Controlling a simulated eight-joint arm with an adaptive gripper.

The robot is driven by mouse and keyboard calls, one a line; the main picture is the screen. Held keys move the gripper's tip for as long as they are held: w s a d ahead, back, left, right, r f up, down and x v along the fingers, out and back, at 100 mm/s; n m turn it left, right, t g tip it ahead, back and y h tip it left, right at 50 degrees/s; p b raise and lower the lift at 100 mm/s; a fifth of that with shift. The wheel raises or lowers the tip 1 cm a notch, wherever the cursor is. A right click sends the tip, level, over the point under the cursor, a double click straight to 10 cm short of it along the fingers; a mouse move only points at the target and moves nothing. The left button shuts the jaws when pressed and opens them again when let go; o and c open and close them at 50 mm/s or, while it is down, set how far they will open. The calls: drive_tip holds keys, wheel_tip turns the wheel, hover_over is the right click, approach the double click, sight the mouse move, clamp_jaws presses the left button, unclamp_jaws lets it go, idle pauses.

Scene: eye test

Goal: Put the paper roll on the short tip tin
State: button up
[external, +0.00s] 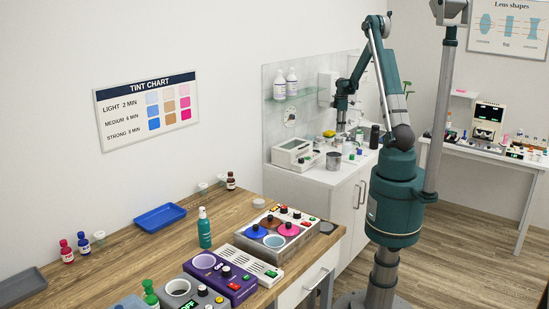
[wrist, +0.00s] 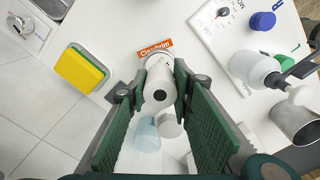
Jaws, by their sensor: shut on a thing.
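My gripper (wrist: 161,84) is in the middle of the wrist view, its dark green fingers on either side of a white cylinder with a dark round hole in its end, which looks like the paper roll (wrist: 157,101). The fingers are shut on it. In the external view my gripper (external: 341,125) is over the white counter at the back; the roll is too small to make out there. I cannot tell for sure which thing is the short tip tin. A grey metal tin (wrist: 293,124) stands at the right of the wrist view, apart from my gripper, and shows on the counter (external: 333,161).
Close below the roll are a white cylinder (wrist: 169,125) and a pale blue cup (wrist: 146,136). A yellow-and-green sponge (wrist: 80,69) lies left. An orange Cleanbrim label (wrist: 155,48) is just beyond the roll. A white pump bottle (wrist: 251,68) and blue-capped item (wrist: 262,21) stand right.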

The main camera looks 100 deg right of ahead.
drive_tip(key=shift+f, duration=1.85)
drive_tip(key=shift+f, duration=0.2)
drive_tip(key=o, duration=0.8)
drive_tip(key=shift+o, duration=0.2)
drive_tip(key=shift+r, duration=0.2)
wheel_tip(320, 180, up, 12)
drive_tip(key=shift+r, duration=0.1)
